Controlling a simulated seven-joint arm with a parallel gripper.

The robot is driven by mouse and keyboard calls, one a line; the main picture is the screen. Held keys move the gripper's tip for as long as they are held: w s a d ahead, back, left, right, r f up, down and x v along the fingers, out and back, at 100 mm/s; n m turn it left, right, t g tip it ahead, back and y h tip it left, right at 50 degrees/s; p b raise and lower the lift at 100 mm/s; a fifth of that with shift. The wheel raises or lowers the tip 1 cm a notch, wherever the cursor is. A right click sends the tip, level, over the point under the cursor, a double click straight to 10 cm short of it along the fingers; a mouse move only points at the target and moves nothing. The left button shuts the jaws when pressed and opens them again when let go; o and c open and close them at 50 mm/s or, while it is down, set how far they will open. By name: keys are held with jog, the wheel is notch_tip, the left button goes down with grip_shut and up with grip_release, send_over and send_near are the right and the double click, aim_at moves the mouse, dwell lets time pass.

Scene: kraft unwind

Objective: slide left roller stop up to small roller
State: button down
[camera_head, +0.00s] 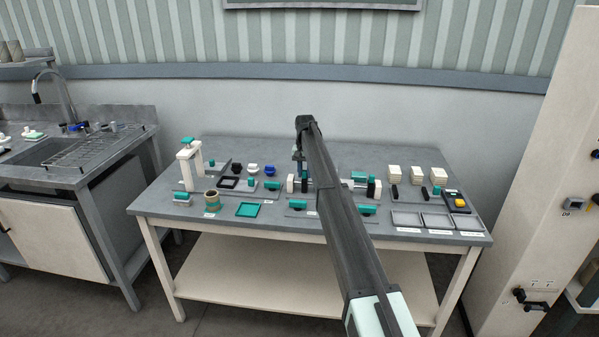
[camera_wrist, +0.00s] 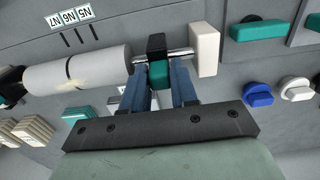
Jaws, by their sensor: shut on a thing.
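In the wrist view a white roller (camera_wrist: 80,70) with a dark line round it sits on a metal shaft. I take it to be the small roller. A roller stop, black with a teal lower part (camera_wrist: 158,73), sits on the same shaft to its right. My gripper (camera_wrist: 160,66) is shut on this stop, one blue finger on each side. A short gap with bare shaft shows between stop and roller. A cream end block (camera_wrist: 205,50) stands at the shaft's right end. In the head view my gripper (camera_head: 300,172) is over the table's middle, and my arm hides much of the fixture.
The grey table (camera_head: 270,150) holds several small items around the fixture. A scale with marks N5 to N7 (camera_wrist: 70,18) lies beside the roller.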

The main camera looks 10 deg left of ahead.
jog(key=c, duration=1)
grip_release()
jog(key=shift+a, duration=0.1)
jog(key=shift+o, duration=0.2)
jog(key=shift+r, duration=0.1)
notch_tip(320, 180, up, 14)
jog(key=shift+f, duration=0.2)
jog(key=shift+c, duration=0.2)
